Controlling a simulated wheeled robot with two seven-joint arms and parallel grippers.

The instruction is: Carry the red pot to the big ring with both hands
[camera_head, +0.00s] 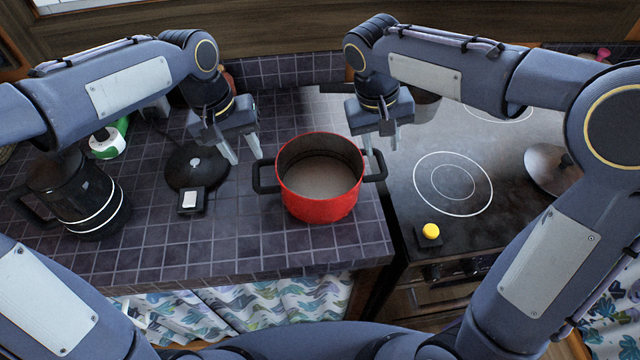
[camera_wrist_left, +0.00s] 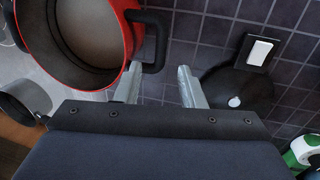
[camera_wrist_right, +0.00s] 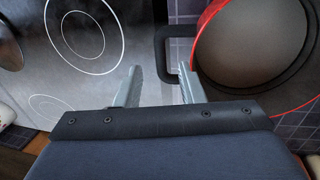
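The red pot (camera_head: 318,205) stands upright on the tiled counter beside the hob, with a black handle on its left and one on its right. The big ring (camera_head: 453,213) is a white circle on the dark hob, right of the pot; nothing stands on it. My left gripper (camera_head: 246,157) is open just behind the left handle (camera_wrist_left: 163,42); one fingertip shows close to that handle in the left wrist view. My right gripper (camera_head: 381,158) is open above and near the right handle (camera_wrist_right: 160,50), which shows ahead between the fingertips. I cannot tell whether either touches.
A grey pot (camera_head: 427,108) stands behind my right gripper, partly hidden. A metal lid (camera_head: 548,168) lies at the right of the hob. A yellow knob (camera_head: 431,231) is at its front edge. A black round base (camera_head: 190,165) and black kettle (camera_head: 85,200) stand left.

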